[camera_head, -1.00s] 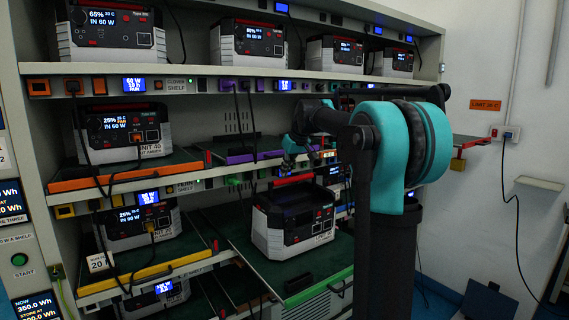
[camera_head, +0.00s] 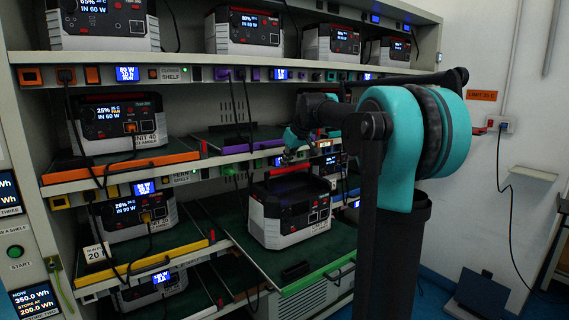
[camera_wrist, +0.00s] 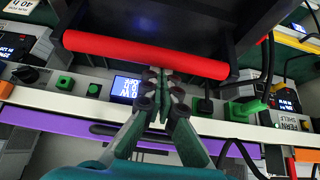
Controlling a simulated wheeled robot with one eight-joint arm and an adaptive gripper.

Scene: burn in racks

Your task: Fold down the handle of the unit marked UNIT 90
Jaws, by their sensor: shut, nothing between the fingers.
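A grey-and-black power unit (camera_head: 288,215) stands on a pulled-out green tray (camera_head: 262,255) at mid height of the rack. Its front label is too small to read, so I cannot confirm it says UNIT 90. Its handle, a red bar (camera_head: 288,171), stands up along the top; it crosses the wrist view as a red cylinder (camera_wrist: 145,55) on dark arms. My gripper (camera_wrist: 163,76) is shut and empty, its fingertips right at the bar's lower edge in the wrist view. I cannot tell whether they touch. In the head view my gripper (camera_head: 291,153) is small and dark just above the handle.
UNIT 40 (camera_head: 120,125) stands on an orange-edged shelf at left, another unit (camera_head: 135,215) on a yellow-edged shelf below. Several units line the top shelf. A shelf rail (camera_wrist: 215,122) with sockets and a small display lies close to my fingers. Cables hang in front.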

